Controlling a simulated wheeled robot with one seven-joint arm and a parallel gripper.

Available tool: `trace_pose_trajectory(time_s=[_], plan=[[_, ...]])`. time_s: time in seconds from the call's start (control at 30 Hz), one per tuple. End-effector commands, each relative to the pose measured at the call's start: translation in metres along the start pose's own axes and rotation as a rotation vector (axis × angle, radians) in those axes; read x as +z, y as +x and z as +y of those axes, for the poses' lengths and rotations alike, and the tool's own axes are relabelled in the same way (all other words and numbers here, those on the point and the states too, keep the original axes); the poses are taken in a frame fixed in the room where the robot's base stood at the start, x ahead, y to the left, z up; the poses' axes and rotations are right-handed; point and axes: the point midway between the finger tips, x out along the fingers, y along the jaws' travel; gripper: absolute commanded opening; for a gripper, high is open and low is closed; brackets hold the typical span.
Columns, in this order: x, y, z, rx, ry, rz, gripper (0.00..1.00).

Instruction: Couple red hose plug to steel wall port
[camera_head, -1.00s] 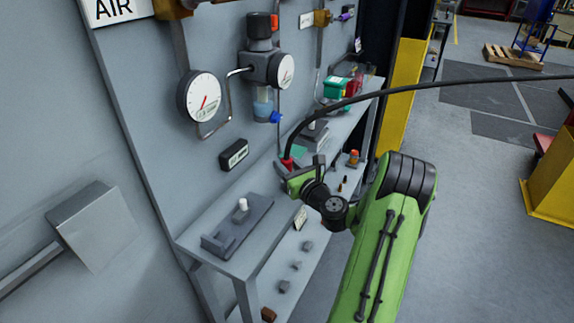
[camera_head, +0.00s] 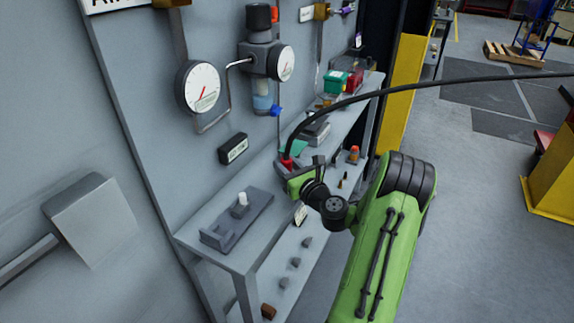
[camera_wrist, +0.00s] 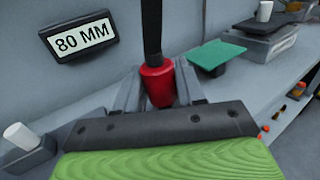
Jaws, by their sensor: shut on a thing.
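The red hose plug (camera_wrist: 157,83) stands upright between the fingers of my gripper (camera_wrist: 160,95) in the wrist view, with a black hose rising from its top. My gripper (camera_head: 290,168) is shut on the red plug (camera_head: 286,163) above the bench shelf in the head view. The black hose (camera_head: 400,88) arcs from the plug to the right edge. I cannot make out a steel wall port for certain in either view.
A grey bench (camera_head: 180,238) runs along the wall panel, with a grey fixture holding a white peg (camera_head: 242,199). An "80 MM" sign (camera_wrist: 80,38) is on the wall. A green plate (camera_wrist: 214,54) stands right of the plug. Gauges (camera_head: 199,88) hang above.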

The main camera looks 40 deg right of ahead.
Motion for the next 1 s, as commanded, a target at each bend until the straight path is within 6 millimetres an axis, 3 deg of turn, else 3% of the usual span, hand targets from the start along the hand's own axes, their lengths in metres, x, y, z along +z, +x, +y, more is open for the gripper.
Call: trace_pose_trajectory(time_s=[0.47,0.5,0.63,0.67,1.0], plan=[[-0.013,0.000,0.000,0.000,0.000,-0.001,0.03],[-0.011,0.000,0.000,0.000,0.000,-0.002,0.44],[-0.011,0.000,0.000,0.000,0.000,-0.001,0.64],[-0.011,0.000,0.000,0.000,0.000,-0.001,0.68],[-0.013,-0.007,0.000,0.000,0.003,0.003,0.68]])
